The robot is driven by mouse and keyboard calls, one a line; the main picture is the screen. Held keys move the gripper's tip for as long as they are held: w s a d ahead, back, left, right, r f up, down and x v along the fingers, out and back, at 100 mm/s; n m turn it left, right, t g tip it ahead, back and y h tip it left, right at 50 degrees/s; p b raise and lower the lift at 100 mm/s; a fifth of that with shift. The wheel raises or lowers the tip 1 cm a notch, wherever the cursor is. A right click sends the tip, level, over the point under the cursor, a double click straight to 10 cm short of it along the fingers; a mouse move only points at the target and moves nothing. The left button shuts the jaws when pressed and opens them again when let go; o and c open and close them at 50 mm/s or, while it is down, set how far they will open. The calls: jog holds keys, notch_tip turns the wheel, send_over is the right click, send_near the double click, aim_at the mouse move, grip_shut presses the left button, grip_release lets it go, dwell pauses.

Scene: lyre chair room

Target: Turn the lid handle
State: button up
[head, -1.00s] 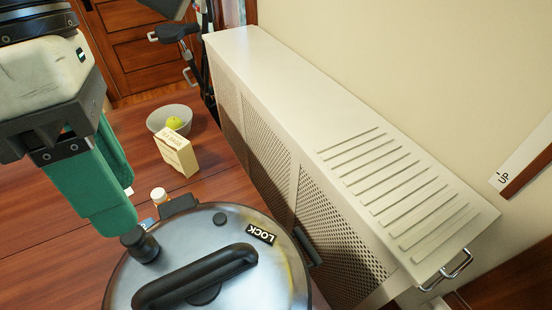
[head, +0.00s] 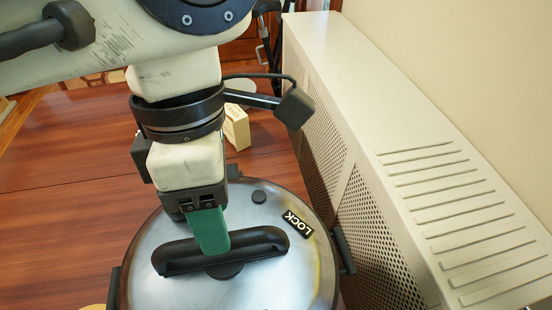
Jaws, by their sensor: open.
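The round metal pot lid (head: 160,285) fills the lower middle of the head view. Its black bar handle (head: 262,244) lies across the lid's middle, its right end slightly farther back. A white-on-black LOCK label (head: 298,224) is on the lid right of the handle. My gripper (head: 210,236) points down over the handle, and its green finger covers part of the bar. Only one finger shows clearly; the other is hidden. The gripper is open. I cannot tell whether the fingers touch the handle or stand on both sides of it.
A long white radiator cover (head: 390,130) runs along the right, close to the pot's black side grip (head: 343,248). A small cream box (head: 237,127) stands on the wooden table behind the lid. The table's left side (head: 60,210) looks clear.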

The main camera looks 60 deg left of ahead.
jog(key=shift+x, duration=1.2)
jog(key=shift+c, duration=0.4)
grip_shut()
